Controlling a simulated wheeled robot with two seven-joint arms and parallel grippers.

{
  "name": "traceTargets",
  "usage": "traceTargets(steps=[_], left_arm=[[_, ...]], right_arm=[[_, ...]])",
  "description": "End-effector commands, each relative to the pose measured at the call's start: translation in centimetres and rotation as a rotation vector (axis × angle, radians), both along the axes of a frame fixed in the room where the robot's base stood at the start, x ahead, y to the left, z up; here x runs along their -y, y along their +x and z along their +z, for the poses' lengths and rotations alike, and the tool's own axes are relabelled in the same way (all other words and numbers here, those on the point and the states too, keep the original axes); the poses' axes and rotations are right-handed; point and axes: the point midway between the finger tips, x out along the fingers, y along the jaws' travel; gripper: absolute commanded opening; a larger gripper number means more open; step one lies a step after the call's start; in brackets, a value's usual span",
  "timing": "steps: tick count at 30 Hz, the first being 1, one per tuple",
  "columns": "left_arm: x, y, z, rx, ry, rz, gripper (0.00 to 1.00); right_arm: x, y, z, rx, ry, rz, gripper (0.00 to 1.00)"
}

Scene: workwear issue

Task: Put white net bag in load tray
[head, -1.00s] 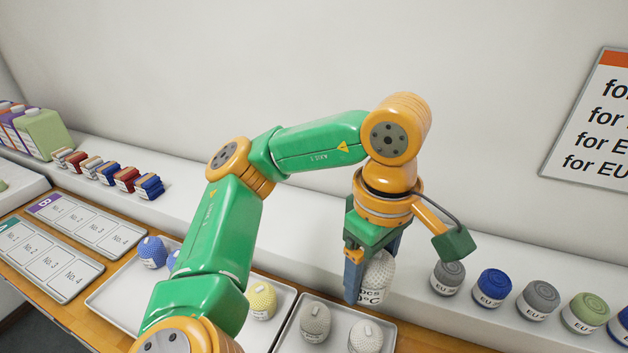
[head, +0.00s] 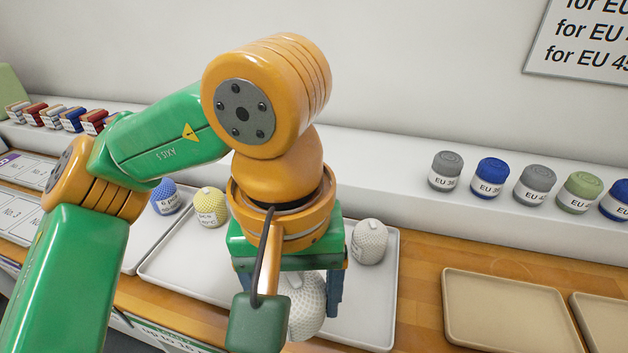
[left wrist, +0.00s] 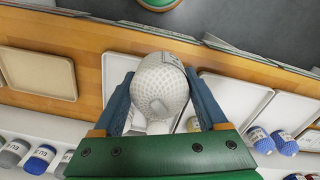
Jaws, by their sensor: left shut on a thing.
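The white net bag (head: 308,302) is a rounded, mesh-textured bundle. My left gripper (head: 290,300) is shut on it; it also shows in the left wrist view (left wrist: 160,85) between the two blue fingers. In the head view the bag hangs over the front part of a pale grey tray (head: 375,300); the gripper hides much of it. A similar whitish net bag (head: 369,242) stands in that tray, right of the gripper. Which tray is the load tray cannot be told. My right gripper is not in view.
Blue (head: 165,197) and yellow (head: 211,207) net bags stand left of my gripper. An empty beige tray (head: 500,312) lies to the right, another beyond it. Labelled rolls (head: 489,177) line the back ledge. Bare wooden counter (head: 420,290) shows between the trays.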

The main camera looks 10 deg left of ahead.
Motion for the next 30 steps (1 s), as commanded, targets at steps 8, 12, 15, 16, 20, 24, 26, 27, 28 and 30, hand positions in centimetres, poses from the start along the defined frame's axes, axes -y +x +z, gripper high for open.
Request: traceTargets(steps=[8,12,15,16,20,24,26,27,28,30], left_arm=[[-2.5,6.9,-5.2,-0.005,0.000,0.008,0.18],[-3.0,8.3,-6.9,-0.002,-0.001,0.007,0.18],[-3.3,9.0,-9.0,-0.003,0.001,0.005,0.18],[-3.3,9.0,-9.6,-0.003,0.002,0.005,0.18],[-3.2,9.0,-10.9,0.000,-0.001,0.004,0.18],[-3.2,9.0,-10.9,0.001,-0.001,0.005,0.18],[-3.2,9.0,-10.9,0.001,-0.001,0.005,0.18],[-3.2,9.0,-11.1,0.001,-0.001,0.005,0.18],[-3.2,9.0,-11.2,0.001,-0.001,0.005,0.18],[-3.2,9.0,-11.4,0.001,-0.001,0.005,0.18]], right_arm=[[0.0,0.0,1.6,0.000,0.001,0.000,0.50],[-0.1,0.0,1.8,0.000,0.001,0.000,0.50],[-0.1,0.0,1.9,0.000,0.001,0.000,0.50],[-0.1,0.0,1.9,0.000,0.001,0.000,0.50],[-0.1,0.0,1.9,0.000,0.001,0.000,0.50],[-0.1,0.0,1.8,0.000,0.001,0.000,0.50],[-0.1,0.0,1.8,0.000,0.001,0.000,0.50],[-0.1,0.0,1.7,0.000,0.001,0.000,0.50],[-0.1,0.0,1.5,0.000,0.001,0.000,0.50],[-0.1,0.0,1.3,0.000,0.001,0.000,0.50]])
